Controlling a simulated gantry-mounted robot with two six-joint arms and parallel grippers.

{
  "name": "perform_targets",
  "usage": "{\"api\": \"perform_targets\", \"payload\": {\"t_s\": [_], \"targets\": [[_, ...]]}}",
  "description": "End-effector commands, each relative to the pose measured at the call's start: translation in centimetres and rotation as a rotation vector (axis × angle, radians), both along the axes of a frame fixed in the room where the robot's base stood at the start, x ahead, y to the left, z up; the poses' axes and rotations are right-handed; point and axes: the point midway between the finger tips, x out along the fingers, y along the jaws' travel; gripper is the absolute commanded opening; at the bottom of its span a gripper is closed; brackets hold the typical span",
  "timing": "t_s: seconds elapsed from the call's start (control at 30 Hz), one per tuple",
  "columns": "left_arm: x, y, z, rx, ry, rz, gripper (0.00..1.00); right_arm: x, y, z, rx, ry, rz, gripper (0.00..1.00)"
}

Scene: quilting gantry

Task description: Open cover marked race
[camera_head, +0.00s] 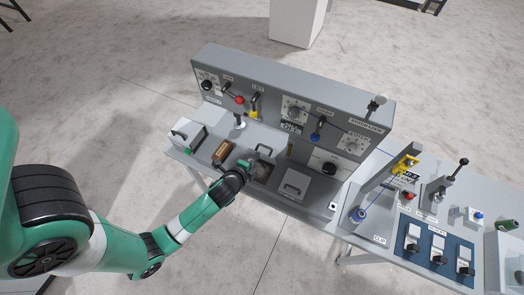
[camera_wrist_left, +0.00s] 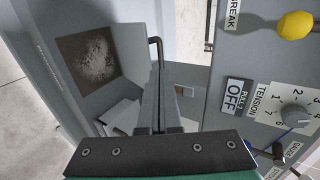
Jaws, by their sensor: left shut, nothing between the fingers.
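My left gripper (camera_head: 246,168) is over the middle of the grey console's work surface. Its fingers are shut and empty, and they also show in the left wrist view (camera_wrist_left: 160,85). Just beyond them, a grey cover with a dark handle (camera_head: 264,150) appears raised, beside a dark speckled square recess (camera_head: 262,173). The handle (camera_wrist_left: 154,46) and the recess (camera_wrist_left: 88,55) show in the left wrist view. The fingers overlap the handle's lower end there; I cannot tell whether they touch. A second grey cover (camera_head: 295,186) lies flat to the right. No "race" label is readable. My right gripper is not in view.
A grey box with a handle (camera_head: 187,134) and a brown block (camera_head: 223,151) sit to the left. The upright panel (camera_head: 330,105) behind carries knobs and levers. A side table to the right holds a blue switch panel (camera_head: 437,247).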

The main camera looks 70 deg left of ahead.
Motion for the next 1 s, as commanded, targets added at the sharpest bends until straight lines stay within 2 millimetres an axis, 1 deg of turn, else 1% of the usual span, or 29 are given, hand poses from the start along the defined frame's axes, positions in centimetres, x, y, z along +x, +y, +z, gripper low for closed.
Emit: {"api": "perform_targets", "payload": {"t_s": [0.1, 0.2, 0.33, 0.47, 0.77, 0.9, 1.0], "targets": [[1.6, 1.4, -1.4, 0.001, 0.001, 0.003, 0.00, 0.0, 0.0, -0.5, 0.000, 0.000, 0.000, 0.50], [2.7, 2.4, -2.3, 0.000, -0.001, 0.001, 0.00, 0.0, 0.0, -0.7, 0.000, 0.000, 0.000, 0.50], [3.7, 3.2, -3.1, 0.000, 0.000, 0.001, 0.00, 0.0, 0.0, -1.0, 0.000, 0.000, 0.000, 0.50], [4.1, 3.5, -3.4, 0.001, 0.001, -0.001, 0.00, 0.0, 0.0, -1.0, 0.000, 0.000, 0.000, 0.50], [4.2, 3.6, -3.3, 0.001, 0.000, -0.001, 0.00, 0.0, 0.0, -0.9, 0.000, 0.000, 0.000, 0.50], [5.5, 4.8, -2.8, 0.003, 0.000, 0.001, 0.00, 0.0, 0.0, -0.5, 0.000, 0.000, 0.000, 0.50], [6.7, 5.8, -2.9, 0.002, -0.001, 0.001, 0.00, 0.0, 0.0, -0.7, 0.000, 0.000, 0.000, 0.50]]}}
